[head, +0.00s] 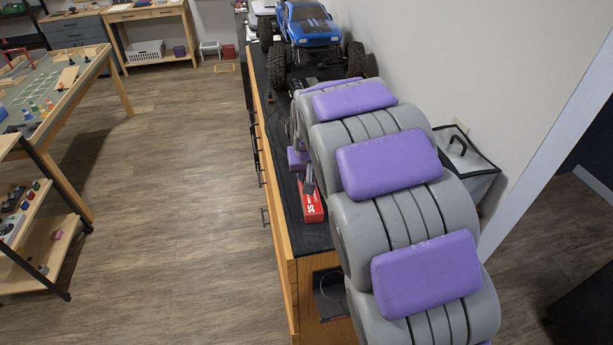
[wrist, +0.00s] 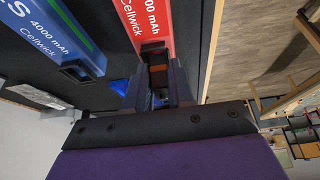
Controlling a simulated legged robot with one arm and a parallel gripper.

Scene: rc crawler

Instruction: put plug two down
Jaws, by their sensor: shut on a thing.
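My gripper (wrist: 157,88) is shut on a small dark piece, which I take to be plug two (wrist: 154,56), seen between the fingers in the wrist view. The plug is right by the end of a red battery pack (wrist: 149,22); whether it touches the pack or the bench I cannot tell. The red pack also shows in the head view (head: 312,204), lying on the black bench top below my arm. My arm hides most of the gripper and the plug there. A blue battery pack (wrist: 50,35) lies left of the red one in the wrist view.
The long bench (head: 290,232) has a black top and wooden drawer fronts. A blue crawler truck (head: 308,24) stands at its far end. The floor left of the bench is clear.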

